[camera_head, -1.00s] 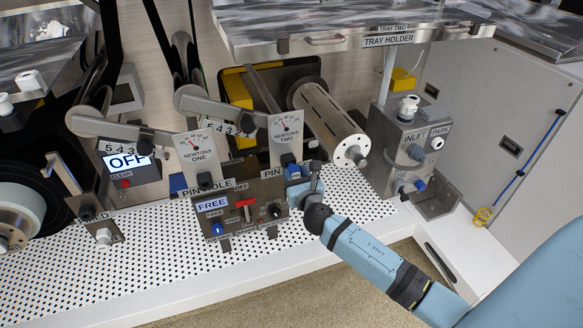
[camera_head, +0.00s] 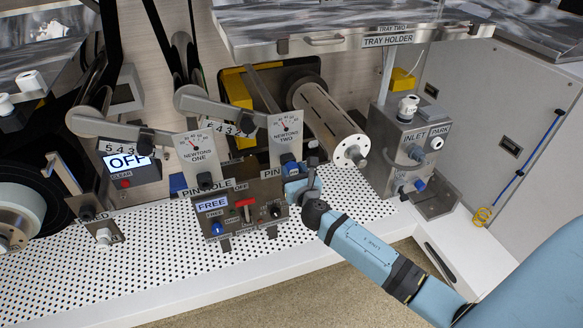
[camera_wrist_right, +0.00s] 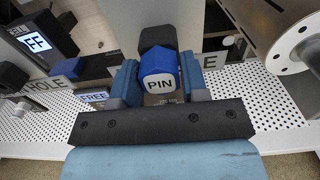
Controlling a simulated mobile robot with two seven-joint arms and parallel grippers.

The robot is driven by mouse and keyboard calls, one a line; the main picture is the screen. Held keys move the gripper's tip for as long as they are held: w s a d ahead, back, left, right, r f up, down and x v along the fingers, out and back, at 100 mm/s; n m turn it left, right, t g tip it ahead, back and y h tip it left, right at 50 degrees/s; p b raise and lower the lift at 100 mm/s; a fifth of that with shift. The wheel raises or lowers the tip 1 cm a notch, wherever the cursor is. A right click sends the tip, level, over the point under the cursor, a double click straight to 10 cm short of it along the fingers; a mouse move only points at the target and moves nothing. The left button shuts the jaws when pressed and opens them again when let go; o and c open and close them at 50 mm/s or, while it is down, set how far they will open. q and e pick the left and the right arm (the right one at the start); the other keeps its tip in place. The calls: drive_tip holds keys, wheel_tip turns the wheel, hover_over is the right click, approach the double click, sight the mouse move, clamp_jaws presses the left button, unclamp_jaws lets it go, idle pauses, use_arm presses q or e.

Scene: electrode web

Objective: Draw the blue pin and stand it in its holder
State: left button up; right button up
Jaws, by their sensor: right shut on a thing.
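The blue pin (camera_wrist_right: 157,64) has a faceted blue head with a white face marked PIN in the right wrist view. My right gripper (camera_wrist_right: 159,82) is shut on it, one blue finger on each side. In the head view my right gripper (camera_head: 297,184) is below the NEWTONS TWO gauge (camera_head: 286,127), at the right end of the control box. The pin's shaft is hidden, so I cannot tell how far it is in. A PIN HOLE label (camera_head: 207,188) tops the control box (camera_head: 238,207). I cannot make out the holder for certain. My left gripper is out of view.
The INLET block (camera_head: 408,150) and a slotted roller (camera_head: 330,125) stand to the right of my gripper. The tray holder (camera_head: 350,39) overhangs above. The perforated deck (camera_head: 150,265) is clear in front of the control box.

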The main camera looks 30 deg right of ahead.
drive_tip(key=o, duration=1.1)
drive_tip(key=shift+w, duration=0.1)
drive_tip(key=shift+p+v, duration=0.35)
drive_tip(key=shift+v, duration=1.3)
drive_tip(key=v, duration=0.5)
drive_tip(key=shift+s+a, duration=0.15)
drive_tip(key=shift+s, duration=0.25)
